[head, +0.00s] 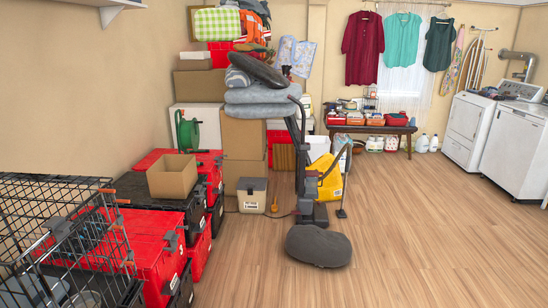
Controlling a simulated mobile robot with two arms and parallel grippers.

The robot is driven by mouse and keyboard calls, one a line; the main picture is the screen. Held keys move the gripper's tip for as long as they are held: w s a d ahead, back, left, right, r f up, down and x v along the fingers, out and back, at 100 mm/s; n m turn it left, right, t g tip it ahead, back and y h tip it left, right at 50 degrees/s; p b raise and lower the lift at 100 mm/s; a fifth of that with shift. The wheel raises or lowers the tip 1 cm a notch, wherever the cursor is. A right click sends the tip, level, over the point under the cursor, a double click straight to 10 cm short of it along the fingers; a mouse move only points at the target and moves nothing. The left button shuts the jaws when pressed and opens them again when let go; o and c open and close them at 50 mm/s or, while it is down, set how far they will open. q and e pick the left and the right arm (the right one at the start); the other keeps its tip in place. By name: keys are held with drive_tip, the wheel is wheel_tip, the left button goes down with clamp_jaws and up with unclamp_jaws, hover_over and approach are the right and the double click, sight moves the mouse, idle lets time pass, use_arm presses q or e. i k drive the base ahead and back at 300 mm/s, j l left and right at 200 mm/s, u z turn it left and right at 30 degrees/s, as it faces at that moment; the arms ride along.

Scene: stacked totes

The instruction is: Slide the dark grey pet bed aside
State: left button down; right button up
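The dark grey pet bed (318,246), a rounded, flattened cushion, lies on the wood floor near the middle of the head view. It sits just in front of an upright dark vacuum cleaner (305,190); I cannot tell whether they touch. Neither of my grippers is in view, and nothing is seen holding the bed.
Red and black totes (150,242) line the left, with an open cardboard box (172,176) on top. A black wire crate (60,235) stands at the near left. A yellow container (330,181) is behind the vacuum. The floor (440,245) to the right is clear.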

sight(309, 243)
drive_tip(key=i, duration=2.2)
drive_tip(key=i+j+z, duration=0.1)
drive_tip(key=i+z, duration=0.35)
drive_tip(key=i+j+z, duration=0.25)
drive_tip(key=i+z, duration=0.2)
drive_tip(key=i+j+z, duration=0.45)
drive_tip(key=k+l, duration=0.05)
drive_tip(key=l, duration=0.05)
